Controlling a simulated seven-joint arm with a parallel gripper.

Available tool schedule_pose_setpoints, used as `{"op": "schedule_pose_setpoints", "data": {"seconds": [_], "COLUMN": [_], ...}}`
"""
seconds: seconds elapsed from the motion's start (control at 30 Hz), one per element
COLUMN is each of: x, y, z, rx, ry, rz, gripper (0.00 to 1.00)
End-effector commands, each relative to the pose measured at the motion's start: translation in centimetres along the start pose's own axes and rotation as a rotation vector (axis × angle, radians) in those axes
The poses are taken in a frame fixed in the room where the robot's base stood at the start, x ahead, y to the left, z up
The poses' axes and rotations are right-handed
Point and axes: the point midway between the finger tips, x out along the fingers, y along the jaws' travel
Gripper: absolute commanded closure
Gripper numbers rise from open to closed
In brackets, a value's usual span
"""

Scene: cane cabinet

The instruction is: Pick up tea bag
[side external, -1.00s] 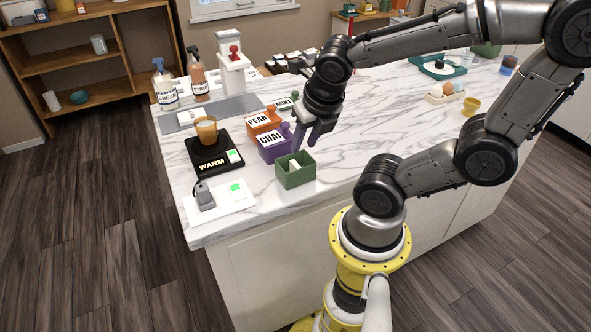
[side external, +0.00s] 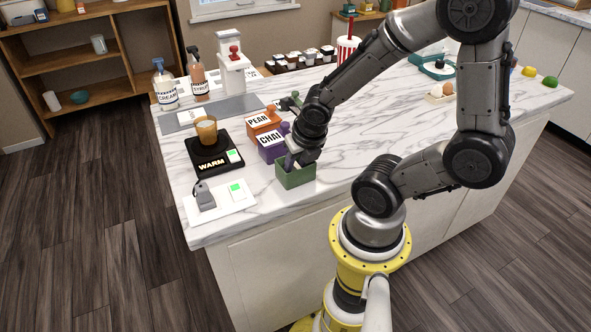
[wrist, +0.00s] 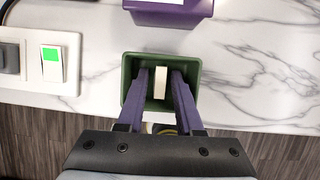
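The tea bag (wrist: 160,83) shows in the wrist view as a small cream-white block inside an open green box (wrist: 195,66). The green box also shows in the side external view (side external: 296,178), at the counter's front edge. My gripper (wrist: 160,78) points down into the box, with its two purple fingers apart, one on each side of the tea bag. A gap shows between the tea bag and each finger. In the side external view the gripper hides the tea bag.
A purple CHAI box (side external: 271,146) stands just behind the green box, with an orange PEAR box (side external: 263,122) beyond it. A white switch plate (side external: 220,202) and a black WARM plate (side external: 213,160) with a cup (side external: 206,130) are to the left.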

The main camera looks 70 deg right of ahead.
Motion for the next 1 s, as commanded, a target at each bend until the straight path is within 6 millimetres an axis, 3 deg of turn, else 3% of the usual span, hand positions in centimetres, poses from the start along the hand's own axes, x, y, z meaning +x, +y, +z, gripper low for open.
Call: {"op": "schedule_pose_setpoints", "data": {"seconds": [0.37, 0.57, 1.0], "x": [0.6, 0.59, 0.54], "y": [0.0, 0.0, 0.0], "z": [0.0, -0.02, 0.01], "rx": [0.0, 0.0, 0.0], "ry": [-0.001, 0.0, 0.0], "rz": [0.001, 0.0, 0.0], "gripper": [0.65, 1.0, 1.0]}}
